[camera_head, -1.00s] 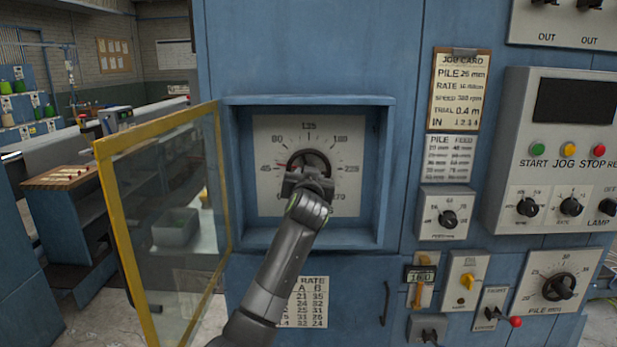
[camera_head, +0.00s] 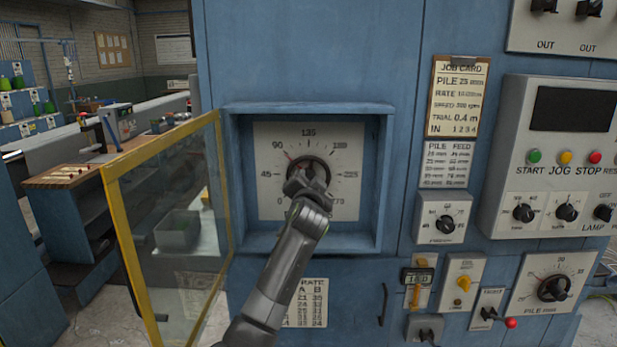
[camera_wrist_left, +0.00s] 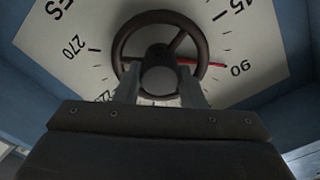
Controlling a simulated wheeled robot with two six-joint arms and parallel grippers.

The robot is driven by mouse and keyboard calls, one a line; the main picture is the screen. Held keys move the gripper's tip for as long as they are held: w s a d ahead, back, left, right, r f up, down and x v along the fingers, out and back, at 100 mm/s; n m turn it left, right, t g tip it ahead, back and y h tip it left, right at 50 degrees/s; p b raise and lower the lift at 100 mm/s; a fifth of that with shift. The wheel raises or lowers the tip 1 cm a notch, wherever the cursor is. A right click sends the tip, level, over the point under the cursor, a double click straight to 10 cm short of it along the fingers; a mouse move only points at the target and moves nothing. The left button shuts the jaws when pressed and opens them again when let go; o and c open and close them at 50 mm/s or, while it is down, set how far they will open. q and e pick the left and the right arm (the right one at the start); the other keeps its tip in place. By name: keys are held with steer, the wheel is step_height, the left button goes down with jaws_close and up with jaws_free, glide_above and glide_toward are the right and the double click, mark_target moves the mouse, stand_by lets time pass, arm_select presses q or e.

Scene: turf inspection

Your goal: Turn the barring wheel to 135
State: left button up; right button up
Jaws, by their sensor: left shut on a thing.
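The barring wheel (camera_head: 309,160) is a dark spoked handwheel on a white dial plate (camera_head: 345,150), set in a blue recess. It also shows in the left wrist view (camera_wrist_left: 122,40). Its red pointer (camera_wrist_left: 205,65) stands close to the 90 mark in the left wrist view. The dial's 135 label is at the top in the head view. My left gripper (camera_head: 305,183) is in front of the wheel, shut on its central hub (camera_wrist_left: 158,79), with a finger on each side. The gripper hides the lower part of the wheel and dial. My right gripper is not in view.
A yellow-framed glass door (camera_head: 120,225) stands open left of the recess. The recess rim (camera_head: 308,108) surrounds the dial closely. A job card (camera_head: 459,95) and panels with knobs and buttons (camera_head: 545,150) are to the right.

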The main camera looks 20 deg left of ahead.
arm_select(q)
steer(key=shift+m+p, duration=3.05)
steer(key=shift+m, duration=1.65)
steer(key=shift+f, duration=0.1)
steer(key=o, duration=1)
steer(key=shift+d, duration=0.1)
steer(key=b+v, duration=0.5)
steer(key=v, duration=1.2)
steer(key=shift+s, duration=0.25)
